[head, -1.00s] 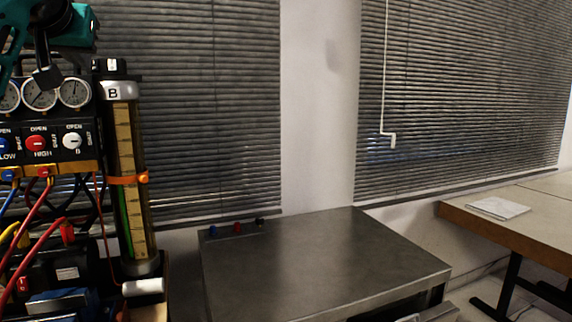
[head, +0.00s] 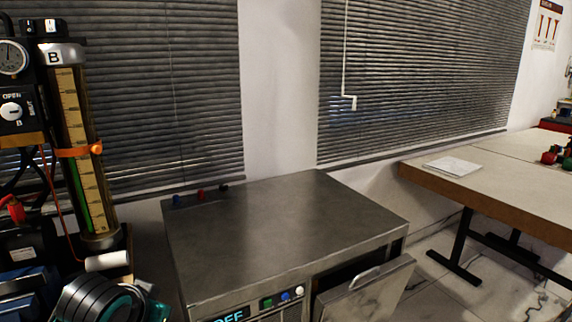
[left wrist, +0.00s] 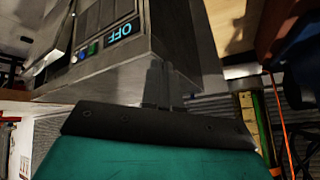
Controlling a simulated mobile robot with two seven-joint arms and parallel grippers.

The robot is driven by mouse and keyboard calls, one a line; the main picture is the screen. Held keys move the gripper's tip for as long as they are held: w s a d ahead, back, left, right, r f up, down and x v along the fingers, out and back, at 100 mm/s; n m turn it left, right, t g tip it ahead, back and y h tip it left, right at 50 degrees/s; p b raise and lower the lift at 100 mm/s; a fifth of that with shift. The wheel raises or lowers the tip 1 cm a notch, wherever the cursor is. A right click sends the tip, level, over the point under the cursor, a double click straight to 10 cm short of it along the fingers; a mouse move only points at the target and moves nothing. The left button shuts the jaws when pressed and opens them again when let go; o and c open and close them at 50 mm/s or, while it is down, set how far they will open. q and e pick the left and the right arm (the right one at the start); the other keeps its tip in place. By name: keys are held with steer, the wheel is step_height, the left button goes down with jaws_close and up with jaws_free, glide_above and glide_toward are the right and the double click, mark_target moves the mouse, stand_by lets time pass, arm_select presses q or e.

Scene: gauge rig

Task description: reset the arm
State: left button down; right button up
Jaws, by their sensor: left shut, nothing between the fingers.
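My left gripper (left wrist: 163,88) shows in the left wrist view, its fingers together and empty, with the grey cabinet behind them. In the head view, dark rings and teal parts of my own arm (head: 100,298) fill the bottom left; the fingers cannot be made out there. The gauge rig stands at the left edge. It has a tall column marked B (head: 78,150) with green inside and an orange band (head: 79,151), a round dial (head: 12,57) and a white valve knob (head: 11,110). My right gripper is out of view.
A grey metal cabinet (head: 290,220) stands in the middle, its display reading OFF (head: 230,314). Its front door (head: 365,293) hangs open. A table (head: 485,190) with papers (head: 453,166) is at the right. Blinds cover the wall behind. The cabinet top is mostly clear.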

arm_select(q)
steer(key=s+d+f+g, duration=0.1)
steer(key=s+f, duration=0.3)
steer(key=s, duration=0.4)
steer(key=s+f+g, duration=0.2)
steer(key=s+f, duration=0.2)
steer(key=s, duration=0.3)
steer(key=s+d+f+g, duration=0.1)
steer(key=s+f, duration=0.3)
steer(key=s, duration=0.4)
steer(key=w+d+f+t+h, duration=0.2)
steer(key=w+f+t, duration=0.5)
steer(key=w+f, duration=0.1)
steer(key=shift+d+h+p, duration=0.3)
steer(key=shift+d, duration=0.05)
steer(key=shift+f, duration=0.1)
